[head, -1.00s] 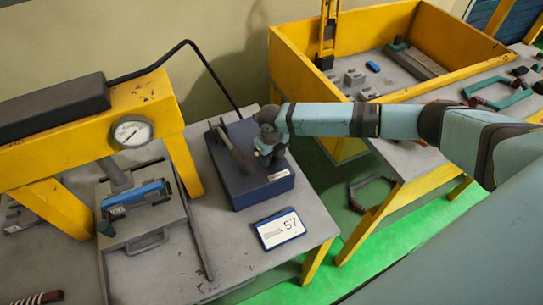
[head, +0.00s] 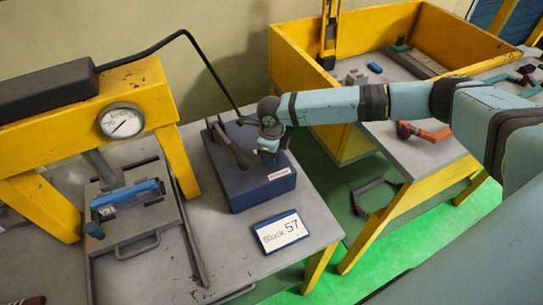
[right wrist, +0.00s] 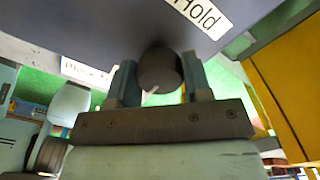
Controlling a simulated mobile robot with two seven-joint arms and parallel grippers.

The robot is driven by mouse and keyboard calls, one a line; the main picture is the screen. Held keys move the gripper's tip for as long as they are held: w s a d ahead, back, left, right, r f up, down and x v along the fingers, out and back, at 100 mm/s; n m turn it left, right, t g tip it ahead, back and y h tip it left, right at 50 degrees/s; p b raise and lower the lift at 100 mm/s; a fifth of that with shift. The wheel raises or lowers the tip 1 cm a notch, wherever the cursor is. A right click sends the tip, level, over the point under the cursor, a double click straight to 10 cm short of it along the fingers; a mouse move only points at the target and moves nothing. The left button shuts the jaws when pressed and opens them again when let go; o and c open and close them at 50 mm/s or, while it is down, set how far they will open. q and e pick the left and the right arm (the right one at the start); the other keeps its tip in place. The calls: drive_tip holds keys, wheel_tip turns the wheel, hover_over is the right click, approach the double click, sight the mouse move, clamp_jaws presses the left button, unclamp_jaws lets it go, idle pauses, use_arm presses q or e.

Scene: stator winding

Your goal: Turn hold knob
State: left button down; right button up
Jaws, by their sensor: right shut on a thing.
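The hold knob (right wrist: 160,70) is a dark round knob on the blue-grey control box, under the white "Hold" label (right wrist: 204,17) in the right wrist view. My right gripper (right wrist: 160,85) has one finger on each side of the knob and is shut on it. In the head view the control box (head: 240,185) stands on the grey table, and my right gripper (head: 268,145) is at its right side. My gripper and arm hide the knob there. My left gripper is not in view.
A yellow press with a round gauge (head: 121,121) and a blue part (head: 127,197) under it stands at left. A lever (head: 230,145) rises from the box's top. A "Block 57" card (head: 282,231) lies in front. A yellow-walled bin (head: 300,75) stands behind right.

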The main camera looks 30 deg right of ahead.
idle(0.3)
drive_tip(key=o, duration=0.9)
drive_tip(key=shift+r, duration=0.15)
wheel_tip(320, 180, up, 14)
drive_tip(key=shift+f+b, duration=0.2)
drive_tip(key=shift+b, duration=0.35)
